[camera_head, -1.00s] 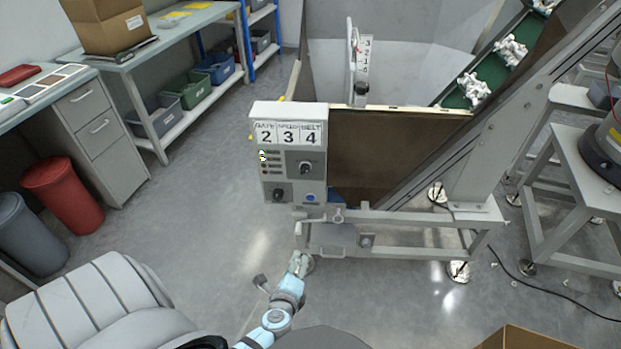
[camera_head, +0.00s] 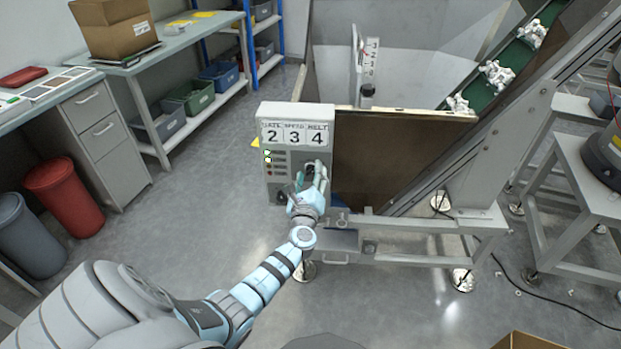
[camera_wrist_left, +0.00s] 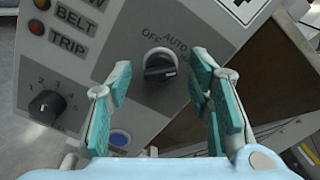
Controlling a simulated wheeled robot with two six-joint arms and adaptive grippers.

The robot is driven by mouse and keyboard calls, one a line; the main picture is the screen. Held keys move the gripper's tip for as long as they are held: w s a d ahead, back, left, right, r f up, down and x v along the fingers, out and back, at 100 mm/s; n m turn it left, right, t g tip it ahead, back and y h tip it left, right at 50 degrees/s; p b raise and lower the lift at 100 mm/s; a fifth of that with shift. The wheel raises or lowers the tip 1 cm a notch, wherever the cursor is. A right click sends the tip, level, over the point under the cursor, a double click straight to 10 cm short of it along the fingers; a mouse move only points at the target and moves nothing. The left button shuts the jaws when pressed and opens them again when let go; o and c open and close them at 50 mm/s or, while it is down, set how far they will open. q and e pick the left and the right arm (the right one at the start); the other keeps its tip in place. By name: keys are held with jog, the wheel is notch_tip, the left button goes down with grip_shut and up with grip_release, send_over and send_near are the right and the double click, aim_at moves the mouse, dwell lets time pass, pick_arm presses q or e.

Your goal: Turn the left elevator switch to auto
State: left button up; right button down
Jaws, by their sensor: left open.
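The left elevator switch is a dark rotary knob (camera_wrist_left: 160,66) on a grey panel in the left wrist view, with OFF and AUTO printed above it. I cannot tell for sure which label it points at. The panel is the front of a control box (camera_head: 264,125) in the head view. My left gripper (camera_head: 314,170) is in front of the box there and hides most of the knob. In the left wrist view my left gripper (camera_wrist_left: 160,72) is open, its teal-padded fingers on either side of the knob, with no contact visible. My right gripper is not in view.
A second, numbered dial (camera_wrist_left: 47,106) and a blue button (camera_wrist_left: 120,138) share the panel. A hopper with a brown panel (camera_head: 385,150) stands behind the box. A green conveyor (camera_head: 512,60) carries white parts. A metal frame (camera_head: 410,222) lies below.

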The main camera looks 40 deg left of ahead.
pick_arm(q)
grip_shut()
jog(key=shift+n, duration=0.3)
jog(key=n+b, duration=0.3)
jog(key=n, duration=0.1)
jog(key=shift+n+b, duration=1.25)
jog(key=shift+n, duration=0.75)
jog(key=shift+r, duration=0.1)
grip_release()
